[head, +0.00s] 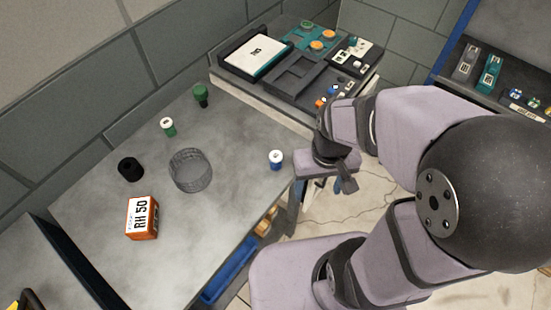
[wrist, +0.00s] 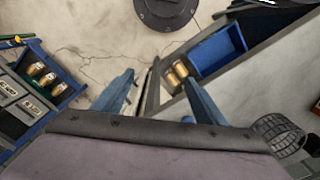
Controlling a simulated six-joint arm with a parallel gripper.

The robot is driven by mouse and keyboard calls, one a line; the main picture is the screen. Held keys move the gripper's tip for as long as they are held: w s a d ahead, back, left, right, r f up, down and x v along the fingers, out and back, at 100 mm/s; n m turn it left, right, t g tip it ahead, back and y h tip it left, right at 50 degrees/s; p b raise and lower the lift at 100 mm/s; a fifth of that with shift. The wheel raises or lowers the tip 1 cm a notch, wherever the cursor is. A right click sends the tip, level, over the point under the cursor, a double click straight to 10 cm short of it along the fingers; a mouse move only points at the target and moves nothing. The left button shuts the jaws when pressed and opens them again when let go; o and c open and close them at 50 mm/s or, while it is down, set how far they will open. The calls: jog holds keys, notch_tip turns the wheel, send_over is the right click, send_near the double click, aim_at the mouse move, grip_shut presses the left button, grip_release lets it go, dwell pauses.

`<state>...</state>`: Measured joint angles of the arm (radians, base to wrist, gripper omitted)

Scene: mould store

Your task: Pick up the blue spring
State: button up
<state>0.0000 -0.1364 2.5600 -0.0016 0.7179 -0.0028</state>
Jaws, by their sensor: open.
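A small upright blue cylinder with a white top (head: 276,160), which seems to be the blue spring, stands near the right edge of the grey table (head: 225,125) in the head view. Its coils are too small to make out. My gripper (head: 340,186) hangs just past that edge, to the right of the blue piece and apart from it. In the wrist view its two blue fingers (wrist: 159,78) are spread with nothing between them. A bit of blue shows beside the right finger there; I cannot tell whether it is the spring.
A wire mesh basket (head: 190,170), a green-and-white cylinder (head: 168,128), a dark green piece (head: 201,94), a black cup (head: 131,169) and an orange box (head: 141,218) stand on the table. A blue bin (wrist: 217,58) sits below the table.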

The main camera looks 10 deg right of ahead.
jog(key=c, duration=0.4)
jog(key=shift+o, duration=0.2)
jog(key=shift+s, duration=0.1)
